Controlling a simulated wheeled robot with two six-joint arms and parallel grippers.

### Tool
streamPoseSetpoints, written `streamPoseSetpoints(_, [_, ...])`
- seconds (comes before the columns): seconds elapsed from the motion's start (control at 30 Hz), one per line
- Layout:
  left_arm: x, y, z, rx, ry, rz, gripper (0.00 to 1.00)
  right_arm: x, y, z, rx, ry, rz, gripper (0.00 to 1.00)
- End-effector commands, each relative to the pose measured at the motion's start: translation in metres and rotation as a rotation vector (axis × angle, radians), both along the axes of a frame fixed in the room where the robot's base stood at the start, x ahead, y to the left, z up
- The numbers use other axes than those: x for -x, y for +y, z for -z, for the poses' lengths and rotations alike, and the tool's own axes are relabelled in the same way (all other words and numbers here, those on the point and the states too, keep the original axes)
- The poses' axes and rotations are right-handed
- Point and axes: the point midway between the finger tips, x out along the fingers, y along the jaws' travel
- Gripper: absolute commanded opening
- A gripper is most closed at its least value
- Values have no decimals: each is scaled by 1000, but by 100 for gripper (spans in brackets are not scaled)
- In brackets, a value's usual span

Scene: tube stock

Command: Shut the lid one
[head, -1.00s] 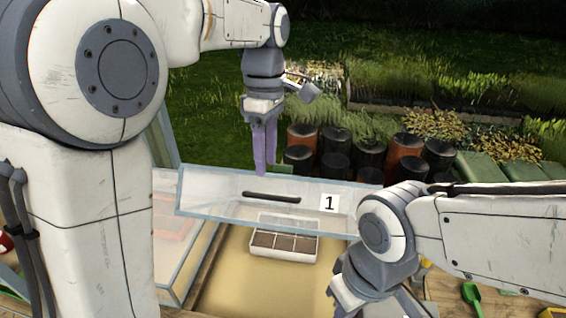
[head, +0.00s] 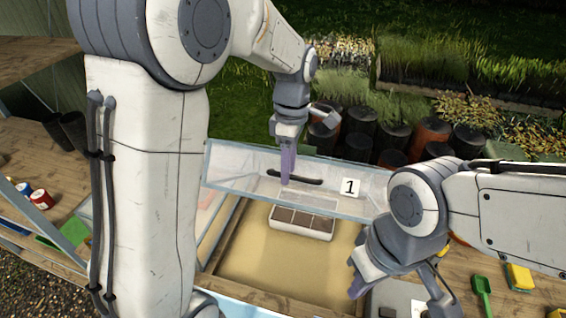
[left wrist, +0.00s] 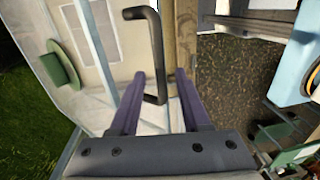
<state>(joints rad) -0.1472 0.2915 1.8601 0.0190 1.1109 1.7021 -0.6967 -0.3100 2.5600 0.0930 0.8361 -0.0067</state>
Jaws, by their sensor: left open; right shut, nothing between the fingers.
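Lid one (head: 232,180) is a clear framed lid with a white "1" label and a black handle (head: 308,180). It stands tilted up over an open frame with a sandy floor (head: 260,262). My left gripper (head: 287,180) points down at the left part of the handle, with its purple fingers apart. In the left wrist view the black handle (left wrist: 155,50) runs in between the open fingertips; I cannot tell whether they touch it. My right gripper (head: 356,288) is shut and empty, low at the right of the frame, partly hidden by its own wrist.
A white tray (head: 300,235) with dark cells sits inside the frame. Several black and brown pots (head: 357,147) stand behind the lid. A green scoop (head: 482,290) and a yellow item (head: 519,277) lie on the wooden top at right. Red cans (head: 41,199) stand on the left shelf.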

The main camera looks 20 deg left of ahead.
Motion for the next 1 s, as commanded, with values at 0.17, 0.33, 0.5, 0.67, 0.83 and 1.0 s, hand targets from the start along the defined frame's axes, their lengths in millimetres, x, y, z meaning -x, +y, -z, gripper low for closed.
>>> streamPoseSetpoints(0.17, [0,0,1,0,-1,0,47,0,0,0,0,0,0,0])
streamPoseSetpoints(0.33, [0,1,1,0,-1,-1,1,0,0,0,0,0,0,0])
streamPoseSetpoints(0.5, [0,1,0,0,0,-1,0,0,0,0,0,0,0,0])
streamPoseSetpoints(0.67, [0,1,0,0,0,-1,0,0,0,0,0,0,0,0])
streamPoseSetpoints(0.83, [0,1,0,0,0,-1,0,0,0,0,0,0,0,0])
streamPoseSetpoints(1.0, [0,1,0,0,0,-1,0,0,0,0,0,0,0,0])
